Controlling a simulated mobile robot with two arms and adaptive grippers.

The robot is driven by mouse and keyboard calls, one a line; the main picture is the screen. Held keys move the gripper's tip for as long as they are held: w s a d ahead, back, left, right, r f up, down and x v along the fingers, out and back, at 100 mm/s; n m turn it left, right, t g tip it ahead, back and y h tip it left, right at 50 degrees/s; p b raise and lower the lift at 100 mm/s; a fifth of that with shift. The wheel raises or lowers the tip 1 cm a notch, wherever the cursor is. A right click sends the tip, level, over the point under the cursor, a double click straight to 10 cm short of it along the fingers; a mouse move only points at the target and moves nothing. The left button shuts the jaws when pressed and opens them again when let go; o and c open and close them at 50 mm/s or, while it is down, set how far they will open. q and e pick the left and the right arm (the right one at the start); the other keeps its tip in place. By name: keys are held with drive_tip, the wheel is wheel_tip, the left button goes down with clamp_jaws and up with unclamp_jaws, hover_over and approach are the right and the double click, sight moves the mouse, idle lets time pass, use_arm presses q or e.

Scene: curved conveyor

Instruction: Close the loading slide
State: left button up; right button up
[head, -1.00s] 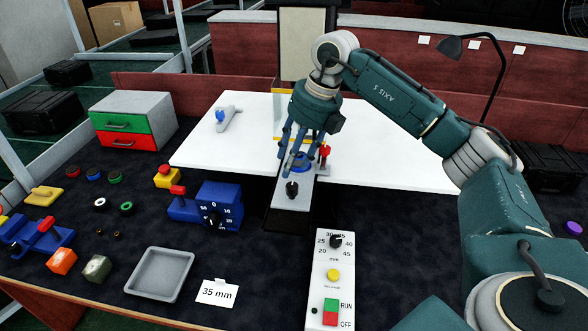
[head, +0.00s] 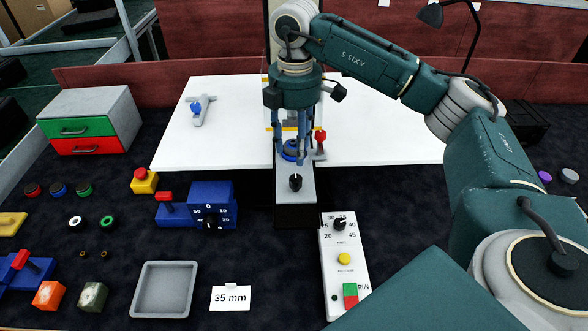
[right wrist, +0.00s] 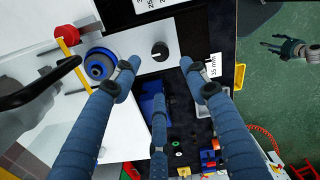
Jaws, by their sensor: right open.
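The loading slide (head: 294,212) is a grey plate with a black knob (head: 295,183), and it sticks out from the white table toward me. A blue round part (head: 291,150) sits on its far portion, beside a red-handled clamp (head: 320,140). My right gripper (head: 290,160) hangs fingers-down over that far portion, beyond the knob. In the right wrist view its fingers are spread and empty, with the knob (right wrist: 160,50) in sight and apart from them. My left gripper (right wrist: 289,48) shows small over the green floor in the right wrist view, its jaw state unclear.
A control panel (head: 345,285) with a dial and buttons stands right of the slide. A blue device (head: 190,207) with a dial stands to its left. A grey tray (head: 164,290) and a "35 mm" card (head: 231,298) lie nearer me.

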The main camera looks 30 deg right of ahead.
drive_tip(key=p, duration=0.2)
hover_over(295, 177)
drive_tip(key=f, duration=0.4)
drive_tip(key=shift+s+f, duration=0.35)
drive_tip(key=f, duration=0.3)
drive_tip(key=shift+w+f+p, duration=0.2)
drive_tip(key=shift+f+p, duration=0.2)
drive_tip(key=shift+f, duration=0.55)
clamp_jaws()
use_arm(q)
drive_tip(key=s+r, duration=0.2)
drive_tip(key=r, duration=0.1)
